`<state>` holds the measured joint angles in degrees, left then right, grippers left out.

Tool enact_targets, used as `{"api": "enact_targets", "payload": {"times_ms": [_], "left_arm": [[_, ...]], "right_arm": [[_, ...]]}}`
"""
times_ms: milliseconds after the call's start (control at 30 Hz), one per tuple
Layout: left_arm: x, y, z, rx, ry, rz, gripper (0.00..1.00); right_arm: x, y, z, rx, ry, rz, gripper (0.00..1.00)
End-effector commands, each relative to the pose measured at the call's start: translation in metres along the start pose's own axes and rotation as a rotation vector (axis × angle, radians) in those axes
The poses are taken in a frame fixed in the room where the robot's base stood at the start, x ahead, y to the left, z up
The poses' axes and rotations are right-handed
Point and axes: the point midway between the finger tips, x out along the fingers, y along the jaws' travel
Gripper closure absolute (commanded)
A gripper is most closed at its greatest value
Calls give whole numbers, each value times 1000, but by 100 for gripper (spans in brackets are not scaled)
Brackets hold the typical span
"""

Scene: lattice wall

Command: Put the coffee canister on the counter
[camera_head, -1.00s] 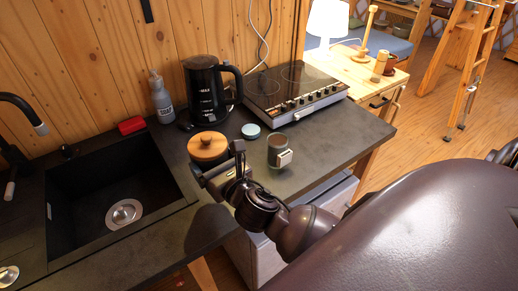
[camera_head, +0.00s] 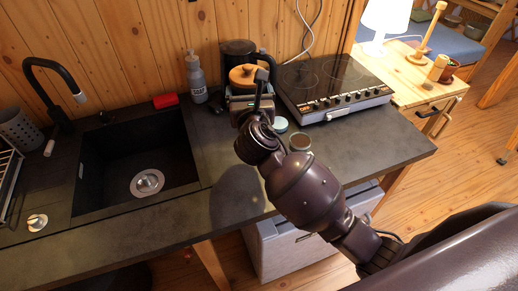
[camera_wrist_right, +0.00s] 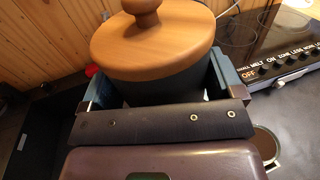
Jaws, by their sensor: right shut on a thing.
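The coffee canister, a dark round jar with a wooden knobbed lid (camera_head: 244,76), is between the fingers of my right gripper (camera_head: 250,102). In the right wrist view the lid (camera_wrist_right: 152,45) sits level above the dark body, with one finger on each side. The right gripper (camera_wrist_right: 160,88) is shut on the canister. In the head view the canister appears raised above the counter (camera_head: 385,145), in front of the black kettle (camera_head: 236,50); its base is hidden by my gripper. My left gripper is not in view.
The sink (camera_head: 140,150) and a soap bottle (camera_head: 196,75) are to the left. The front right counter is clear.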

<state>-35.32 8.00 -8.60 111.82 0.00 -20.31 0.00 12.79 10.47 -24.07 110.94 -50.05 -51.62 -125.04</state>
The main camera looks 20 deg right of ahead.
Motion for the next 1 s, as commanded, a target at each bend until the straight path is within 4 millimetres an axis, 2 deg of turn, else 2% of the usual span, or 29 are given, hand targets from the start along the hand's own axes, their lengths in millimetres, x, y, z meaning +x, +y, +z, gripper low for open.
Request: {"api": "enact_targets", "payload": {"times_ms": [67,167,700,800,1000], "left_arm": [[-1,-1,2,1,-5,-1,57],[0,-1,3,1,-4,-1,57],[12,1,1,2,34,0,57],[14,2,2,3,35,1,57],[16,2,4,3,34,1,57]], "right_arm": [[3,4,0,0,1,-8,49],[3,4,-13,0,3,-12,49],[3,4,-127,-3,3,-10,49],[3,4,-142,-1,3,-9,49],[3,4,-154,0,1,-8,49]]}}
